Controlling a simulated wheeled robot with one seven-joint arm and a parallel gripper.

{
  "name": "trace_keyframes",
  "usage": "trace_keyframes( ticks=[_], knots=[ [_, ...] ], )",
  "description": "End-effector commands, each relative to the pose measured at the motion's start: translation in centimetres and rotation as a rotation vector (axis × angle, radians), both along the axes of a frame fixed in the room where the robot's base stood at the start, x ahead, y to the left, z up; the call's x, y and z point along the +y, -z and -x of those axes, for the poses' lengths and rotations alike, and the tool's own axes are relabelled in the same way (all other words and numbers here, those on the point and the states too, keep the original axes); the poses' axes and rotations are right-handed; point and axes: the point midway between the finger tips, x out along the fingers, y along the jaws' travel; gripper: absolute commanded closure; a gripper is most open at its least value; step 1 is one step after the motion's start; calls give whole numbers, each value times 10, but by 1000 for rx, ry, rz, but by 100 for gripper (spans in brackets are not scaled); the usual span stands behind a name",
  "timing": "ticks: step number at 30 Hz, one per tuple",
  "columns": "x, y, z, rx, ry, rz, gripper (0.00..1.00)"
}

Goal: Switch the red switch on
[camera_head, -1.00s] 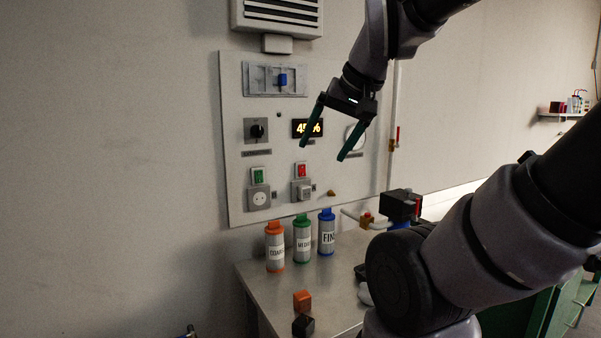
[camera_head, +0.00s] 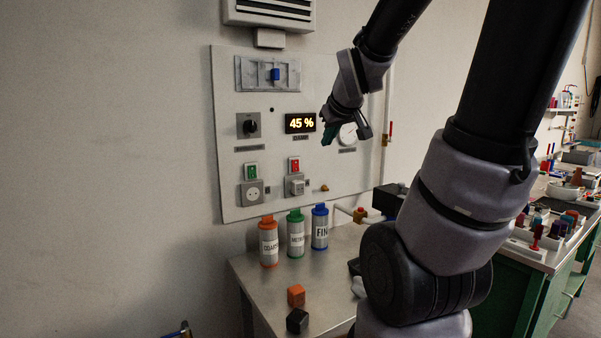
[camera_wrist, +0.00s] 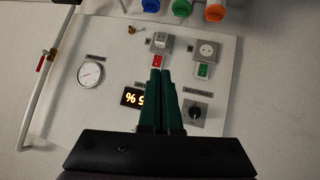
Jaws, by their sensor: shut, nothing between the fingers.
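The red switch (camera_head: 294,165) is a small red rocker in a white frame on the grey wall panel (camera_head: 232,108), above a grey socket box. In the wrist view the red switch (camera_wrist: 158,62) shows just beyond my fingertips. My gripper (camera_head: 328,138) has green fingers and is in front of the panel, right of the lit 45 % display (camera_head: 300,123) and above and right of the switch. In the wrist view my gripper (camera_wrist: 160,72) has its fingers together and empty, pointing toward the switch. I cannot tell the gap between fingertips and panel.
A green switch (camera_head: 251,171) is left of the red one. A black knob (camera_head: 250,126) and a round gauge (camera_wrist: 90,74) are also on the panel. Orange, green and blue capped bottles (camera_head: 296,238) stand on the metal table (camera_head: 256,285) below, with orange and black blocks.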

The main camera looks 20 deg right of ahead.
Motion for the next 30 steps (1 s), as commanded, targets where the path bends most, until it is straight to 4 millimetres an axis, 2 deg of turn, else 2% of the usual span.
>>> trace_keyframes(
  ticks=[1, 6, 12, 15, 21, 24, 30],
  knots=[
    [-11, 9, -16, -12, -33, 70, 100],
    [-40, 27, -65, -95, -184, 335, 100],
    [-61, 56, -109, -190, -377, 628, 100],
    [-67, 73, -125, -243, -476, 766, 100],
    [-67, 109, -142, -368, -658, 1011, 100],
    [-64, 124, -144, -430, -727, 1105, 100],
    [-57, 140, -141, -520, -801, 1220, 100]
  ],
)
